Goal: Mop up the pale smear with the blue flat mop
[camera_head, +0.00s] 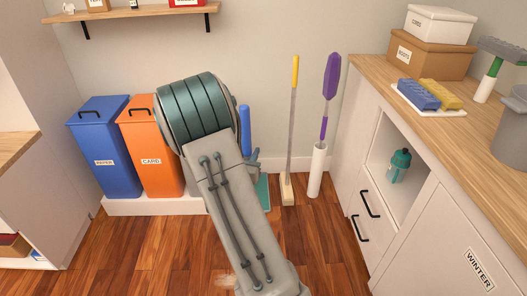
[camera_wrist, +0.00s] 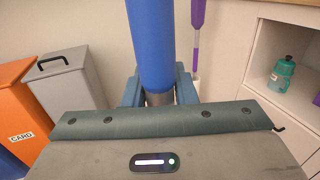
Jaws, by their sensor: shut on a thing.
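The blue flat mop (camera_head: 245,128) stands upright near the back wall, its blue handle showing beside my arm. In the wrist view the handle (camera_wrist: 150,45) rises between the jaws of my gripper (camera_wrist: 158,92), which is shut on it. In the head view my arm mostly hides the gripper. A teal flat piece (camera_head: 263,192) shows low beside my arm; I cannot tell whether it is the mop's head. A pale smear (camera_head: 225,281) lies on the wooden floor at the bottom, left of my arm and partly hidden by it.
A blue bin (camera_head: 104,150) and an orange bin (camera_head: 152,155) stand left; a grey bin (camera_wrist: 68,88) shows in the wrist view. A yellow-handled broom (camera_head: 292,120) and a purple duster (camera_head: 331,80) stand right of the mop. A cabinet (camera_head: 435,215) bounds the right.

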